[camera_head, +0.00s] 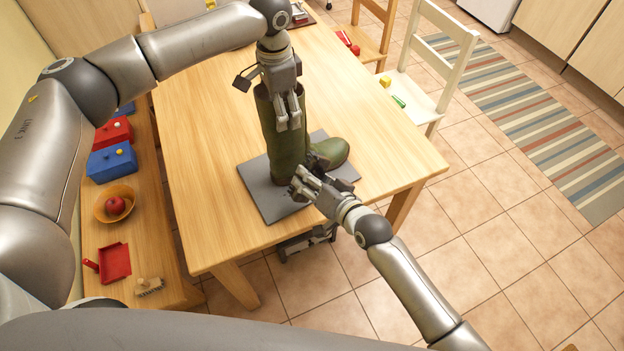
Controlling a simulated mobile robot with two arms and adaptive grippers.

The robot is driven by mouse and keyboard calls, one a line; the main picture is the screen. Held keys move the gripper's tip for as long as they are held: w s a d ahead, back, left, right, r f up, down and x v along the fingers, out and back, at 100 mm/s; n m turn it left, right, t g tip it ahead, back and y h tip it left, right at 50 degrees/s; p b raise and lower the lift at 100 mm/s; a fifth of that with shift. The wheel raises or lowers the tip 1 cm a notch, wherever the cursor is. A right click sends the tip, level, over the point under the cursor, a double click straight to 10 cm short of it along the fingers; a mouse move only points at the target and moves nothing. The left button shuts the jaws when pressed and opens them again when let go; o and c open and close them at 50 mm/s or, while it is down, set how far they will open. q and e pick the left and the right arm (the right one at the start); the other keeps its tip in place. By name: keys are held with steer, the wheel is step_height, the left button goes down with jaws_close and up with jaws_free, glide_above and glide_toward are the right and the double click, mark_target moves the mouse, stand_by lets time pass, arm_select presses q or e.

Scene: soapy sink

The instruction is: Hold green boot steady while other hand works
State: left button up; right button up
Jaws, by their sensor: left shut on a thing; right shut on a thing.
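A green boot (283,152) stands upright on a grey mat (265,200) on the wooden table, its toe (331,151) pointing right. My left gripper (289,124) comes down from above and is shut on the upper rim of the boot's shaft. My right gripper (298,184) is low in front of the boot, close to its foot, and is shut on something. What it holds is too small and hidden by the fingers to tell. Part of the boot's foot is hidden behind my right gripper.
A bench on the left holds blue and red boxes (112,160), an orange bowl (128,197) with a red apple (116,205), a red dustpan (115,262) and a brush (149,287). A white chair (440,70) stands at the right. The table left of the mat is clear.

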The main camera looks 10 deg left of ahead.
mark_target(312, 171)
steer(key=shift+w+a, duration=0.95)
steer(key=shift+w, duration=0.2)
stand_by(0.5)
steer(key=shift+r, duration=0.15)
steer(key=shift+s+d+r, duration=0.1)
steer(key=shift+r, duration=1.2)
steer(key=shift+w+a+r, duration=0.1)
steer(key=shift+r, duration=1.5)
steer(key=shift+w+a+r, duration=0.1)
steer(key=shift+r, duration=1.5)
steer(key=shift+s+f, duration=0.1)
steer(key=shift+f, duration=4.55)
steer(key=shift+r, duration=1.7)
